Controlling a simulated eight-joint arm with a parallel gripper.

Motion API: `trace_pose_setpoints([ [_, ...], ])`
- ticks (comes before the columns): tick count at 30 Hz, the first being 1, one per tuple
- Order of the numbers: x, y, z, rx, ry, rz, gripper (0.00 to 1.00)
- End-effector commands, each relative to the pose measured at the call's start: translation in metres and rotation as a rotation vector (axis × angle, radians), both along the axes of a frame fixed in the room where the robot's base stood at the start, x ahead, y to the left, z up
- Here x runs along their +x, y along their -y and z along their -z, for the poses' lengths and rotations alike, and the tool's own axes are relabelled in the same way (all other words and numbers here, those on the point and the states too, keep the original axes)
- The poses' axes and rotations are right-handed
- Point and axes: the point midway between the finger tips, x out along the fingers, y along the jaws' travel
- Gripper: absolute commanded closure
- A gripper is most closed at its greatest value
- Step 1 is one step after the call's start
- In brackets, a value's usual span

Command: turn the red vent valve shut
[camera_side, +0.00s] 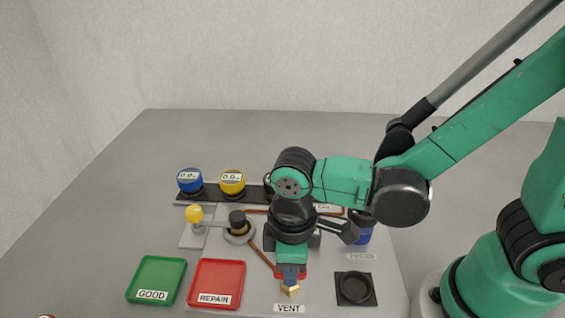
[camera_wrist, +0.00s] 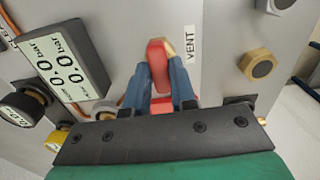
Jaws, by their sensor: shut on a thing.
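The red vent valve handle (camera_wrist: 157,52) shows in the wrist view between the two blue fingers of my gripper (camera_wrist: 161,72), with a brass part beside it and more red below. My gripper is shut on the handle. In the side view my gripper (camera_side: 291,272) points down just behind the VENT label (camera_side: 289,308). There the fingers and wrist hide most of the valve; a brass end (camera_side: 290,290) shows in front of them. The handle's exact turn angle is hard to tell.
A display (camera_wrist: 62,62) reads 0.0 bar on both lines. A green GOOD tray (camera_side: 156,280) and a red REPAIR tray (camera_side: 216,284) lie to the left. A black square holder (camera_side: 355,288) lies to the right.

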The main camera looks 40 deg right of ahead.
Motion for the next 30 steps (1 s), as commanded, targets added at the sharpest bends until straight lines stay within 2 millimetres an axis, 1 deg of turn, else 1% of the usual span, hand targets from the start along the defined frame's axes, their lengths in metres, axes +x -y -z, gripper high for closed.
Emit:
trace_pose_setpoints([
  [6,0.0,0.0001,-0.0001,-0.001,-0.001,0.035,1.0],
  [18,0.0,0.0001,-0.0001,-0.001,-0.001,0.039,1.0],
  [19,0.0,0.0001,-0.0001,-0.001,-0.001,0.039,0.71],
  [20,0.0,0.0001,-0.0001,-0.001,-0.001,0.039,0.62],
  [21,0.0,0.0001,-0.0001,-0.001,-0.001,0.039,0.51],
  [22,0.0,0.0001,-0.0001,-0.001,-0.001,0.038,0.47],
  [30,0.0,0.0,-0.0002,0.0,0.0,0.037,0.47],
])
